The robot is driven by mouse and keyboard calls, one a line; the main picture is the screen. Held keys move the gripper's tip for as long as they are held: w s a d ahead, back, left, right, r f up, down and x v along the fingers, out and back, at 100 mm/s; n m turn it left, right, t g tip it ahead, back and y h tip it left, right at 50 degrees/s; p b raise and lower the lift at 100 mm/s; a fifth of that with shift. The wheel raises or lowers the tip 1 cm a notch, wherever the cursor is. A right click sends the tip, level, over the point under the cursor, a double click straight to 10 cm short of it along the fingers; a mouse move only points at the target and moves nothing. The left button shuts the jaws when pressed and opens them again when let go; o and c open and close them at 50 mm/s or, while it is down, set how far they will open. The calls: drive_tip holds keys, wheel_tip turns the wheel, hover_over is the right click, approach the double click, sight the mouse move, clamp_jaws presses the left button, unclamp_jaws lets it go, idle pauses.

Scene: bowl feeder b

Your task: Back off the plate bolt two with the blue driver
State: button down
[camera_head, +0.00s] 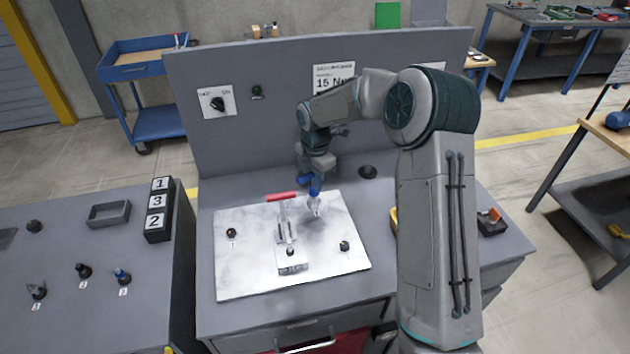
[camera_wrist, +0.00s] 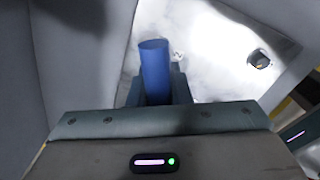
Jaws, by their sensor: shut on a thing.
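The blue driver (camera_head: 314,191) is in my gripper (camera_head: 314,181), over the back right part of the white plate (camera_head: 238,270). Its blue handle (camera_wrist: 155,68) stands up between the jaws in the wrist view. Its lower end is too small to tell whether it touches a bolt. Dark bolt heads show on the plate at the left (camera_head: 231,233), at the right (camera_head: 344,246) and at the front middle (camera_head: 290,252). One dark bolt head (camera_wrist: 260,59) also shows in the wrist view. I cannot read which bolt is number two.
A toggle clamp with a red handle (camera_head: 281,197) stands mid-plate, left of my gripper. A grey upright panel (camera_head: 270,110) rises behind. The left bench holds numbered blocks (camera_head: 157,210), a small tray (camera_head: 109,213) and several bits (camera_head: 83,270). A dark round piece (camera_head: 368,171) lies behind the plate.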

drive_tip(key=shift+r, duration=0.15)
drive_tip(key=shift+r+p, duration=1.65)
drive_tip(key=shift+r, duration=0.55)
